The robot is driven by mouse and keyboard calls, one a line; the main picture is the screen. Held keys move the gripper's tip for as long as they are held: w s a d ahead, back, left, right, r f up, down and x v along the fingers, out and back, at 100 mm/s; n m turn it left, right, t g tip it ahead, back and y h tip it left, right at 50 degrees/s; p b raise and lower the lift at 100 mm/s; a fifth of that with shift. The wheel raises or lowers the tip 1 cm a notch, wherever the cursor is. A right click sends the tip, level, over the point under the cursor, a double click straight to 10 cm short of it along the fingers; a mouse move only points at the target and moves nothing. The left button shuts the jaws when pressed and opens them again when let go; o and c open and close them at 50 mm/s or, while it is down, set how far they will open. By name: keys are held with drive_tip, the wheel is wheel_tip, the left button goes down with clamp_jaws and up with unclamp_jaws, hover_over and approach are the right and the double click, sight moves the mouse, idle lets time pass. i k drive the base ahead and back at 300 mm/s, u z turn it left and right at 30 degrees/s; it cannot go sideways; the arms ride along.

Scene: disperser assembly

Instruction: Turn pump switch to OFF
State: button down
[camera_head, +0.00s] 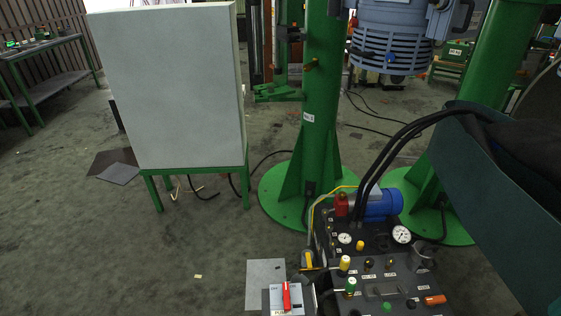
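A red switch lever (286,296) stands upright in the picture on a small light box (272,300) at the bottom edge of the head view. The box carries small lettering, too small to read surely, and its lower part is cut off by the frame. I cannot tell which marked position the lever points to. The box sits left of a dark pump unit (375,268) with gauges and coloured knobs. My gripper is not in view, and nothing is seen touching the lever.
A blue motor (382,204) and black hoses (385,158) rise behind the pump panel. Two green columns (324,90) stand beyond it. A large dark teal body (500,190) fills the right side. A grey cabinet (170,85) stands left.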

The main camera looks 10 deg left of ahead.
sight(286, 297)
drive_tip(key=z, duration=0.15)
drive_tip(key=k, duration=1.45)
drive_tip(key=u, duration=0.65)
drive_tip(key=i, duration=1.65)
drive_tip(key=z, duration=0.05)
